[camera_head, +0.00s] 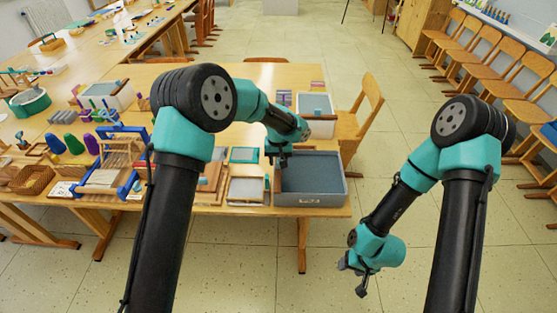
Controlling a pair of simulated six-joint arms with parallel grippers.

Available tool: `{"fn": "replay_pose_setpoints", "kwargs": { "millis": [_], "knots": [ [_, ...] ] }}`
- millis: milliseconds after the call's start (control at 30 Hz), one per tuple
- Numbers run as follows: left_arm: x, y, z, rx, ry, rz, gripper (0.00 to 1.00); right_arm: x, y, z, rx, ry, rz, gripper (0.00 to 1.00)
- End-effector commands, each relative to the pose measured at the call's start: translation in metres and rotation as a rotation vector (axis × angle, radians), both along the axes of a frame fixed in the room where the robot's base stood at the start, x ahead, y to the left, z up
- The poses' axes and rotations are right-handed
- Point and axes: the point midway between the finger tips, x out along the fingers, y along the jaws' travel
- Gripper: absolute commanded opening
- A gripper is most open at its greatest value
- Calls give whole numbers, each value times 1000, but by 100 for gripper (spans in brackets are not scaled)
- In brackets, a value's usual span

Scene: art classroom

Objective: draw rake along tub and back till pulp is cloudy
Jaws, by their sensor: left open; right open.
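The grey tub (347,187) stands at the front right of the near table, with a flat blue-grey surface inside. My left gripper (279,160) is open above the tub's left back corner. Its fingers are small and dark here, and I cannot tell whether they touch anything. I cannot make out the rake for sure; part of the area near the tub's left wall is hidden by my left arm. My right gripper (351,277) is open and empty, low over the floor in front of the table's right end.
A framed tray (246,191) lies just left of the tub. A second, white-walled tub (318,128) stands behind it.

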Motion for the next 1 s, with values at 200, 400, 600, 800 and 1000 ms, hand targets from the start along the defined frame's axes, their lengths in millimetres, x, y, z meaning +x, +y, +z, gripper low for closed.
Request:
{"fn": "replay_pose_setpoints", "kwargs": {
  "millis": [200,400,600,800,1000],
  "knots": [
    [0,0,0,0,0,0,29,0,0,0,0,0,0,57],
    [0,0,0,0,0,0,10,0,0,0,0,0,0,57],
    [0,0,1,0,0,0,0,0,0,0,0,0,0,57],
    [0,0,1,0,0,0,0,0,0,0,0,0,0,57],
    [0,-4,1,0,0,1,0,0,0,0,0,0,0,57]
  ]
}}
